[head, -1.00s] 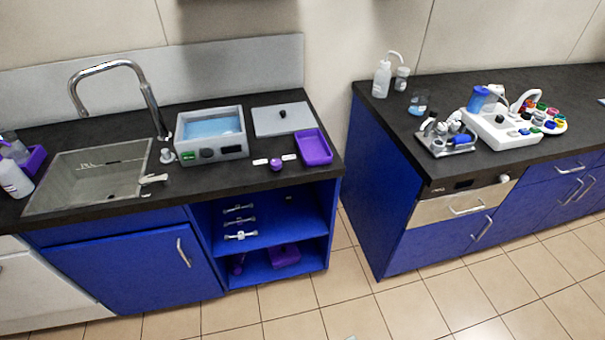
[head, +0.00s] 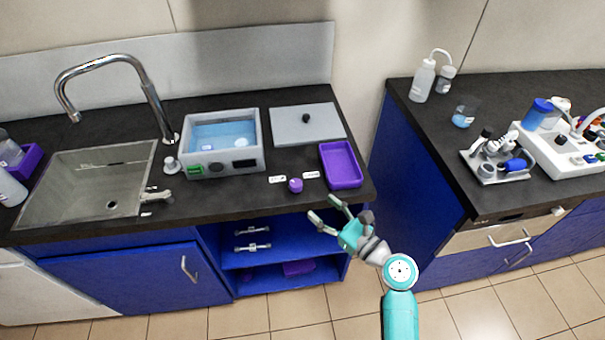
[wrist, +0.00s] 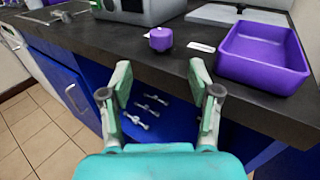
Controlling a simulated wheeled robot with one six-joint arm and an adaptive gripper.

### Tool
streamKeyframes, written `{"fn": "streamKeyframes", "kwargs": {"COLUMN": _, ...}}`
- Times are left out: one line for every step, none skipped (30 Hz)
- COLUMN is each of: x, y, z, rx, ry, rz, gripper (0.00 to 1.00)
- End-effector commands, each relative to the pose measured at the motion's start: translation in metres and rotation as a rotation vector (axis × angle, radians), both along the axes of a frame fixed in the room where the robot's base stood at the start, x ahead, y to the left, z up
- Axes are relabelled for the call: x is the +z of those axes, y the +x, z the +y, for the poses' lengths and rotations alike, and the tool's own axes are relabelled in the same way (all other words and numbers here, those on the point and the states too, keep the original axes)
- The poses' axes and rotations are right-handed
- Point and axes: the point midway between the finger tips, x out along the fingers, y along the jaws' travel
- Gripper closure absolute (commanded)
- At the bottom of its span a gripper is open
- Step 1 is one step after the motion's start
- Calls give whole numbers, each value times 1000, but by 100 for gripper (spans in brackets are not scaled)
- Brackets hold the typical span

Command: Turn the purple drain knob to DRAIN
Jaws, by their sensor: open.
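The purple drain knob (head: 295,185) sits on the dark counter near its front edge, between two small white labels (head: 278,179) whose text is too small to read. The knob also shows in the wrist view (wrist: 161,39), beyond the fingers and a little left of the midline between them. My gripper (head: 325,212) is open and empty, in front of the counter edge, to the right of the knob and nearer me. In the wrist view its two fingers (wrist: 160,88) are wide apart, with nothing between them but the shelf opening behind.
A purple tray (head: 341,166) lies right of the knob. A grey water bath (head: 222,144) and a grey lid plate (head: 306,124) stand behind. The counter's front edge lies between gripper and knob. Below is an open blue shelf (head: 276,268). A sink (head: 85,182) is at left.

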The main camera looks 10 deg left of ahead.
Motion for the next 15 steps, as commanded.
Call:
{"fn": "streamKeyframes", "kwargs": {"x": 2, "y": 2, "z": 2, "rx": 7, "ry": 12, "rz": 6, "gripper": 38}}
{"fn": "streamKeyframes", "kwargs": {"x": 3, "y": 3, "z": 3, "rx": 9, "ry": 15, "rz": 7, "gripper": 38}}
{"fn": "streamKeyframes", "kwargs": {"x": 4, "y": 5, "z": 5, "rx": 11, "ry": 17, "rz": 8, "gripper": 38}}
{"fn": "streamKeyframes", "kwargs": {"x": 4, "y": 6, "z": 7, "rx": 12, "ry": 17, "rz": 8, "gripper": 38}}
{"fn": "streamKeyframes", "kwargs": {"x": 4, "y": 8, "z": 9, "rx": 12, "ry": 17, "rz": 8, "gripper": 38}}
{"fn": "streamKeyframes", "kwargs": {"x": 4, "y": 11, "z": 13, "rx": 12, "ry": 16, "rz": 9, "gripper": 38}}
{"fn": "streamKeyframes", "kwargs": {"x": 3, "y": 13, "z": 16, "rx": 11, "ry": 16, "rz": 8, "gripper": 38}}
{"fn": "streamKeyframes", "kwargs": {"x": 4, "y": 16, "z": 19, "rx": 11, "ry": 15, "rz": 7, "gripper": 38}}
{"fn": "streamKeyframes", "kwargs": {"x": 4, "y": 20, "z": 25, "rx": 12, "ry": 14, "rz": 6, "gripper": 38}}
{"fn": "streamKeyframes", "kwargs": {"x": 4, "y": 24, "z": 29, "rx": 12, "ry": 15, "rz": 7, "gripper": 38}}
{"fn": "streamKeyframes", "kwargs": {"x": 4, "y": 28, "z": 33, "rx": 11, "ry": 15, "rz": 7, "gripper": 38}}
{"fn": "streamKeyframes", "kwargs": {"x": 4, "y": 32, "z": 39, "rx": 12, "ry": 16, "rz": 6, "gripper": 38}}
{"fn": "streamKeyframes", "kwargs": {"x": 4, "y": 36, "z": 43, "rx": 12, "ry": 15, "rz": 7, "gripper": 38}}
{"fn": "streamKeyframes", "kwargs": {"x": 4, "y": 39, "z": 47, "rx": 11, "ry": 15, "rz": 7, "gripper": 38}}
{"fn": "streamKeyframes", "kwargs": {"x": 4, "y": 44, "z": 52, "rx": 11, "ry": 15, "rz": 7, "gripper": 38}}
